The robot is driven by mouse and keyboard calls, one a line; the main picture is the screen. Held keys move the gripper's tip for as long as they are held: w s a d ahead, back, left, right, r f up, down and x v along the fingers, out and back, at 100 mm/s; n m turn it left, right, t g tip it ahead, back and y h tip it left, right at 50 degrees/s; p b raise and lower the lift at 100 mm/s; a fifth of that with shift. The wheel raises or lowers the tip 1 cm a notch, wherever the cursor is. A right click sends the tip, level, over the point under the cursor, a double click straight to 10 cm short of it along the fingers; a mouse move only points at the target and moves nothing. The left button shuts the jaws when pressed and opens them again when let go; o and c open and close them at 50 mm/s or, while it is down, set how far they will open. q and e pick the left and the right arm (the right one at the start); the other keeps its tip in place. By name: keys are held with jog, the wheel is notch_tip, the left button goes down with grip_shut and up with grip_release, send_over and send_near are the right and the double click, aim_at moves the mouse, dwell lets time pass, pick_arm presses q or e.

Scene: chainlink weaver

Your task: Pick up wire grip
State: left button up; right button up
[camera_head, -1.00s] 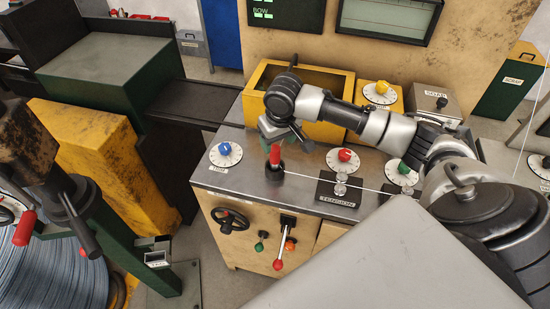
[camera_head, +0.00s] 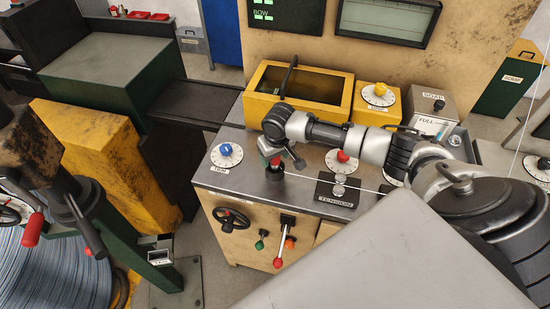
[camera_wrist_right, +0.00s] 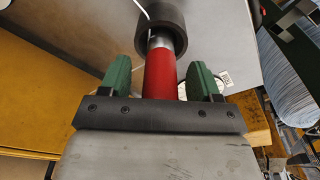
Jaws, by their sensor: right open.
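The wire grip is a red handle with a silver neck set in a dark round socket on the grey worktop. In the head view its dark base (camera_head: 275,172) shows under my right gripper (camera_head: 272,156), which covers most of the handle. In the right wrist view the red handle (camera_wrist_right: 160,76) stands between the two green fingers of my right gripper (camera_wrist_right: 158,66). The fingers are open, with a gap on each side of the handle. A thin wire runs from the socket to the right. My left gripper is not in view.
A blue dial (camera_head: 226,150) is left of the grip and a red knob (camera_head: 343,157) is to its right. A yellow open-topped box (camera_head: 262,105) stands behind. A tension plate (camera_head: 337,190) is at right front. Levers and a handwheel (camera_head: 231,219) are on the front panel.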

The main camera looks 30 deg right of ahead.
jog(key=c, duration=1.1)
